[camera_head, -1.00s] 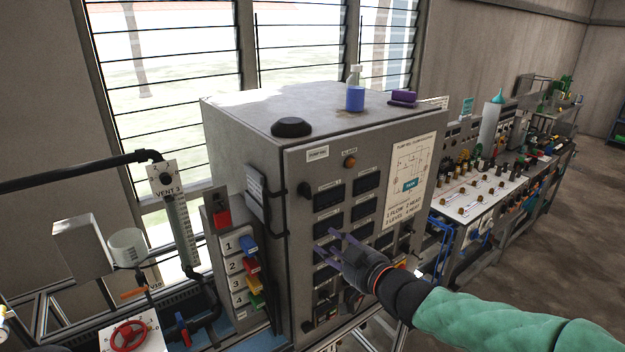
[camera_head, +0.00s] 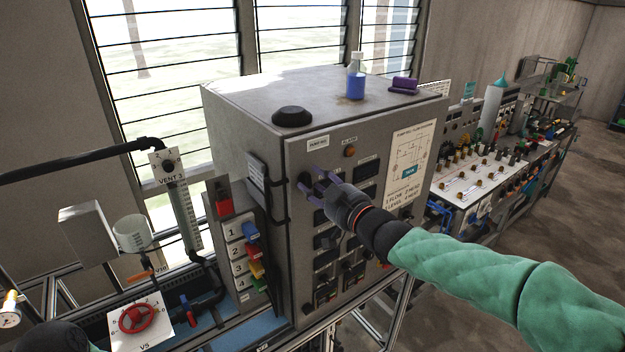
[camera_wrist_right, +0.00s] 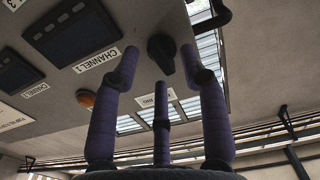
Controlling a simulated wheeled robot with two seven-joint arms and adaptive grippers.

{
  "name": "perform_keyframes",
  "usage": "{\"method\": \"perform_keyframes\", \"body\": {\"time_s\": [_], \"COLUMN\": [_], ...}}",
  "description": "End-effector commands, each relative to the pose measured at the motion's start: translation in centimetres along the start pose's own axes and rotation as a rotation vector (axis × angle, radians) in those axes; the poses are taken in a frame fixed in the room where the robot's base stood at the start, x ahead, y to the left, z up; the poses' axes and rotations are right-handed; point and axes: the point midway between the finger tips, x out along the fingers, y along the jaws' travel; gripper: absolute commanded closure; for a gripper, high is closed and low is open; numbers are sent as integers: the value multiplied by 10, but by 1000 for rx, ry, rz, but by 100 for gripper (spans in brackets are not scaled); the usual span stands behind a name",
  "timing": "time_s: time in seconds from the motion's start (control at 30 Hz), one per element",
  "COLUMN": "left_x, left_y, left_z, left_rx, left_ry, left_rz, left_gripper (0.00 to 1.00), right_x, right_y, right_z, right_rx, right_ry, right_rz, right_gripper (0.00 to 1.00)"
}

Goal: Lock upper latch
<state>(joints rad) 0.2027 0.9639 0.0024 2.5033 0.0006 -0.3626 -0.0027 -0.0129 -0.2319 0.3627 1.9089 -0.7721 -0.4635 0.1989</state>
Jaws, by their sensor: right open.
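The upper latch (camera_head: 305,186) is a black turn-knob at the upper left of the grey cabinet's door (camera_head: 300,235). In the head view it is partly behind the purple fingers of my right gripper (camera_head: 315,184). In the right wrist view the latch (camera_wrist_right: 162,52) shows between the spread tips of my right gripper (camera_wrist_right: 159,62), which is open. I cannot tell whether any finger touches the knob. Another dark latch (camera_head: 306,309) is low on the same door edge, small and dim. Only a dark and green part of my left arm shows at the lower left; its gripper is out of view.
The door carries dark channel displays (camera_head: 367,168) and an amber lamp (camera_head: 349,152). A blue bottle (camera_head: 356,82), a purple block (camera_head: 404,85) and a black dome (camera_head: 292,117) are on the cabinet top. A dark handle (camera_head: 268,192) is on its left side. A cluttered bench is at right.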

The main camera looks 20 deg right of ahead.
Motion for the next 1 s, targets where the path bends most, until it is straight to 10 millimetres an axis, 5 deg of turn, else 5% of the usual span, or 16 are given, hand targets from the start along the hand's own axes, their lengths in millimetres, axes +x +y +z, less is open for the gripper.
{"method": "perform_keyframes", "body": {"time_s": [0.5,0.67,1.0], "left_x": [-2,-2,-2], "left_y": [1,1,1], "left_z": [0,0,0], "left_rx": [0,0,0], "left_ry": [0,0,0], "left_rz": [0,0,0], "left_gripper": [60,60,60], "right_x": [17,17,17], "right_y": [0,0,0], "right_z": [0,0,1], "right_rx": [0,0,76], "right_ry": [0,0,0], "right_rz": [0,0,0], "right_gripper": [56,99,100]}}
